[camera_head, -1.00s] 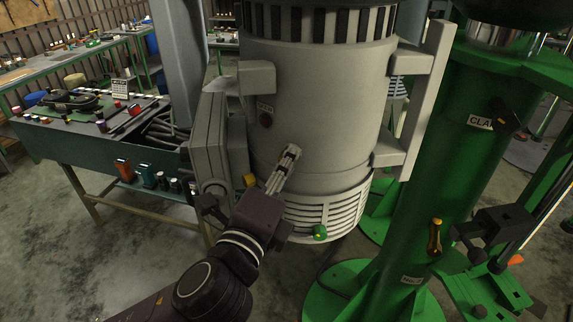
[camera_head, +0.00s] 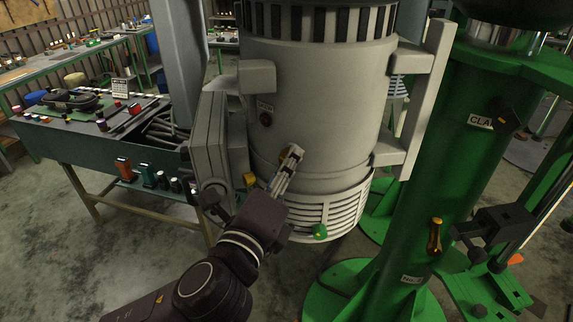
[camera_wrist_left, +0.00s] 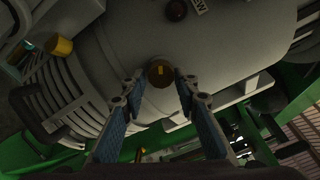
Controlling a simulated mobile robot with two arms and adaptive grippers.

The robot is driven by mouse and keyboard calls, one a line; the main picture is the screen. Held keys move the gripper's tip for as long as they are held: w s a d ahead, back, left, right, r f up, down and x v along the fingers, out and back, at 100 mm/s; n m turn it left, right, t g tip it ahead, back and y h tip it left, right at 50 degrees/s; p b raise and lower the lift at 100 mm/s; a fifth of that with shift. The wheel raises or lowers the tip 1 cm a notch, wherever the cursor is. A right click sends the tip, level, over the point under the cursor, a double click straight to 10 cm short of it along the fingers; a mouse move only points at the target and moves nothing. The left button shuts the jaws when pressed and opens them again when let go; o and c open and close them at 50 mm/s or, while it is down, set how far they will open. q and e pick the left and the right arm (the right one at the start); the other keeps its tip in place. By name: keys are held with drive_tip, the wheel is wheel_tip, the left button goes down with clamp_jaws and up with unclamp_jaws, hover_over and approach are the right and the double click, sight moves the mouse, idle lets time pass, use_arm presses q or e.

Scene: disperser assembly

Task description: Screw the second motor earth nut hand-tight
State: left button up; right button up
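The grey motor (camera_head: 320,110) stands upright in the middle of the head view. A round brown-brass piece on its side, seemingly the second earth nut (camera_head: 285,155), is partly hidden by my left gripper (camera_head: 295,152). In the left wrist view this round piece (camera_wrist_left: 160,74) has a small yellow mark at its centre. The fingertips of my left gripper (camera_wrist_left: 159,76) are spread on either side of it, with narrow gaps seeming to show. A dark reddish round fitting (camera_head: 265,119) sits higher on the motor below a small label; it also shows in the wrist view (camera_wrist_left: 176,11). My right gripper is not seen.
A grey box (camera_head: 212,145) juts from the motor's left side, near my left arm. The green column (camera_head: 440,170) stands on the right; a workbench (camera_head: 95,150) stands left.

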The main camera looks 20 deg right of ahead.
use_arm(q)
drive_tip(key=shift+o, duration=1.1)
drive_tip(key=v, duration=0.7)
drive_tip(key=shift+s+a, duration=0.15)
drive_tip(key=shift+s, duration=0.05)
